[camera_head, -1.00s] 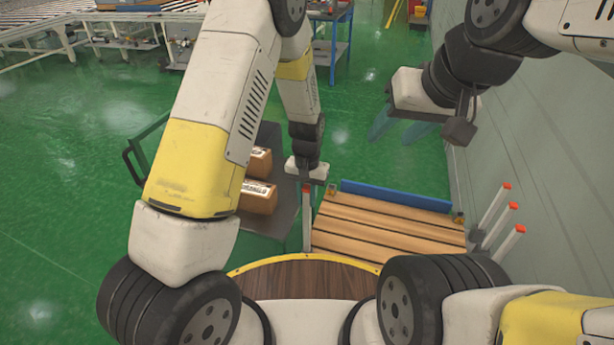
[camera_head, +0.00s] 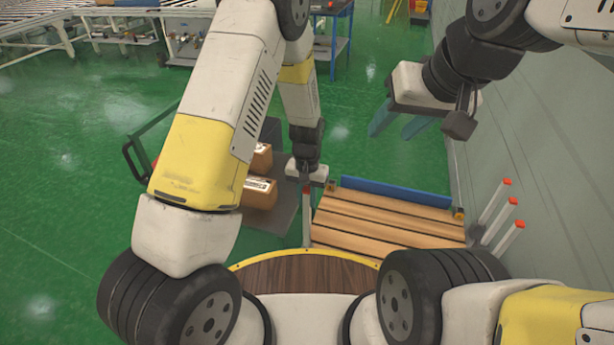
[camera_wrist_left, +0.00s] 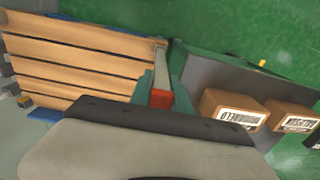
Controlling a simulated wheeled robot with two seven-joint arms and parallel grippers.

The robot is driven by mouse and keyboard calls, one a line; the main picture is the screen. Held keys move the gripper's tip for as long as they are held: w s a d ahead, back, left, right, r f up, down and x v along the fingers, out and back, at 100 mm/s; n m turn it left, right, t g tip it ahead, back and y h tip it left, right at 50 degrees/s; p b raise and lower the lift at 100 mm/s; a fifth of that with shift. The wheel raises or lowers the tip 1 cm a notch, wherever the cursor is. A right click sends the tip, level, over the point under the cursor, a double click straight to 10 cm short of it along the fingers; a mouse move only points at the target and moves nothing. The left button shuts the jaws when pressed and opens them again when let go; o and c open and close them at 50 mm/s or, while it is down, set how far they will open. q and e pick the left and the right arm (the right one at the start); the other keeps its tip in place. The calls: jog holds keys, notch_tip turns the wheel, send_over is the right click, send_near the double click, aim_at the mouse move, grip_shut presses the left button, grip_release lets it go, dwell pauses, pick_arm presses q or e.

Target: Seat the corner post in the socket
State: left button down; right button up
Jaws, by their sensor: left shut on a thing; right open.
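My left gripper (camera_head: 306,182) is shut on a pale corner post (camera_head: 306,220) and holds it roughly upright at the left side of the slatted bed frame (camera_head: 385,222). In the left wrist view the post's red end (camera_wrist_left: 161,98) sits between the teal fingers, and its pale shaft (camera_wrist_left: 160,62) runs towards a frame corner. I cannot tell whether the post's lower end touches the frame or is in a socket. A dark corner bracket (camera_head: 459,213) with yellow shows at the frame's far right. My right gripper (camera_head: 398,124) is open and empty, high above the frame's far side.
Several red-tipped posts (camera_head: 495,205) stand by the wall, right of the frame. A grey cart (camera_head: 272,222) with cardboard boxes (camera_head: 259,192) stands close to the left. A blue board (camera_head: 395,191) lies along the frame's far edge. Green floor (camera_head: 60,220) is clear at left.

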aim_at(307, 189)
pick_arm(q)
jog(key=shift+f, duration=0.55)
jog(key=c, duration=1.1)
grip_release()
jog(key=shift+c, duration=0.2)
jog(key=shift+r, duration=0.1)
notch_tip(307, 189, up, 8)
jog(key=shift+f, duration=0.2)
